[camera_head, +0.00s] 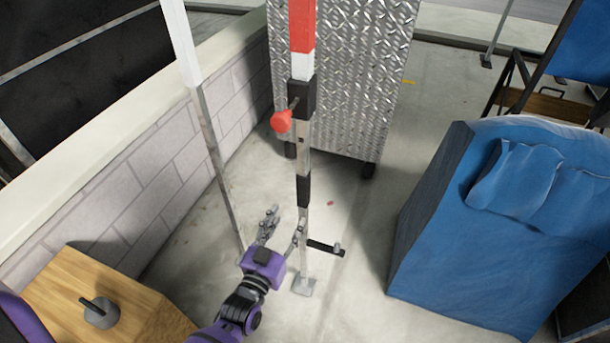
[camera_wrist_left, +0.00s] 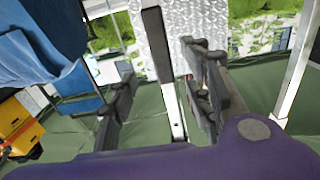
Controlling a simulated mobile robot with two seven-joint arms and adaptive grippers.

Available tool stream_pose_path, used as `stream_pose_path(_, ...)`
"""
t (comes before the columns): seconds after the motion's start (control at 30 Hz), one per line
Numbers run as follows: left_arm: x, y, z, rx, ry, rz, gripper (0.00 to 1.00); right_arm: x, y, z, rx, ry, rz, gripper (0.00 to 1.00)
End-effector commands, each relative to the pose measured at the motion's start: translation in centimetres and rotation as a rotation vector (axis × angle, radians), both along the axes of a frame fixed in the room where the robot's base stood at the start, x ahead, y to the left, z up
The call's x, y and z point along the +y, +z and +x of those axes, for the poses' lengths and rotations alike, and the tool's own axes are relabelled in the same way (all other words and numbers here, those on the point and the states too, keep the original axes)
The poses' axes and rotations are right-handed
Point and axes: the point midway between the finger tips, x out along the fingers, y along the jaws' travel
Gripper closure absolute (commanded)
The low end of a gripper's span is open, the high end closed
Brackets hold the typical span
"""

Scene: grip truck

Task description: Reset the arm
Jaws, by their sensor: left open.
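My left gripper (camera_head: 284,228) is purple with grey fingers and reaches in low from the bottom of the head view. It is open, beside a red, white and grey post (camera_head: 304,150). One finger overlaps the post in that view; I cannot tell whether they touch. In the left wrist view, the gripper (camera_wrist_left: 162,92) has its fingers spread wide, with a dark and light upright post (camera_wrist_left: 158,45) showing in the gap between them. Nothing is clamped. My right gripper is not in view.
A red knob (camera_head: 282,121) and a short black bar (camera_head: 324,247) stick out from the post. A diamond-plate metal cabinet (camera_head: 360,70) stands behind. A block wall (camera_head: 165,165) and wooden box (camera_head: 75,285) lie left, a blue padded block (camera_head: 455,240) right. Floor between is clear.

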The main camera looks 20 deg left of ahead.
Motion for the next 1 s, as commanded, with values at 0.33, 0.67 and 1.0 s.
stream_pose_path(0.33,-1.1,-0.8,0.2,0.082,-0.028,-0.002,0.55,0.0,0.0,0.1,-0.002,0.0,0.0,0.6)
stream_pose_path(0.67,-1.8,-8.4,-14.9,0.523,-0.06,0.047,0.55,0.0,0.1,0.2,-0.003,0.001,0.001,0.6)
stream_pose_path(1.0,-0.5,-11.7,-33.2,0.867,-0.018,0.067,0.55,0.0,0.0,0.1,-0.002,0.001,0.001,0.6)
